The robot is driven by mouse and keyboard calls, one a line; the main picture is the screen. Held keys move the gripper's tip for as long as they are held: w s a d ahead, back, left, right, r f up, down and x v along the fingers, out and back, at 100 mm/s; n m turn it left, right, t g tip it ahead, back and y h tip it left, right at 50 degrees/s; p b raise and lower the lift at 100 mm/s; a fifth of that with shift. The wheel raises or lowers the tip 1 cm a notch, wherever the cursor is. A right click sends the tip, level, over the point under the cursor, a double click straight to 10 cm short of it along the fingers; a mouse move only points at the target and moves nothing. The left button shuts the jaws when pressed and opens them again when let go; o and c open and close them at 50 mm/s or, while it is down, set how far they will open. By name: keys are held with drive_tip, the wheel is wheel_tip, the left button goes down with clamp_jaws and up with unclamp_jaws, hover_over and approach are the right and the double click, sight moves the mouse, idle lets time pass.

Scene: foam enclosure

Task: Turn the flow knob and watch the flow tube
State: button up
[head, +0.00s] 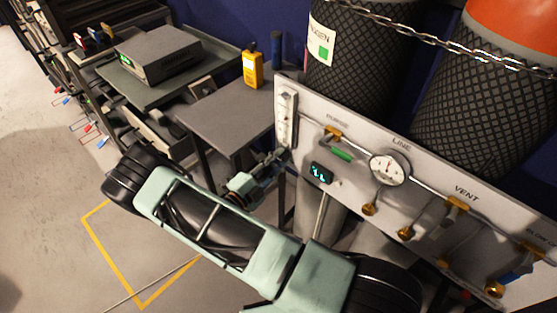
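The flow tube (285,117) is a narrow upright gauge at the left end of the white panel (345,113). Its float and scale are too small to read. My gripper (283,157) is at the foot of the tube, by the panel's left edge. Its fingers are small and dark here, and I cannot tell whether they are open or shut. The flow knob is not clearly visible; the area below the tube is partly hidden by my fingers.
The panel also carries a green-handled valve (341,154), a round dial (388,168), a small digital display (321,173) and a blue-handled valve (516,272). Chained cylinders (355,55) stand behind. A grey table (225,112) with a yellow meter (253,69) is left of the panel.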

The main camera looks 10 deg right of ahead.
drive_tip(key=o, duration=0.5)
drive_tip(key=v, duration=1.2)
drive_tip(key=shift+f, duration=0.1)
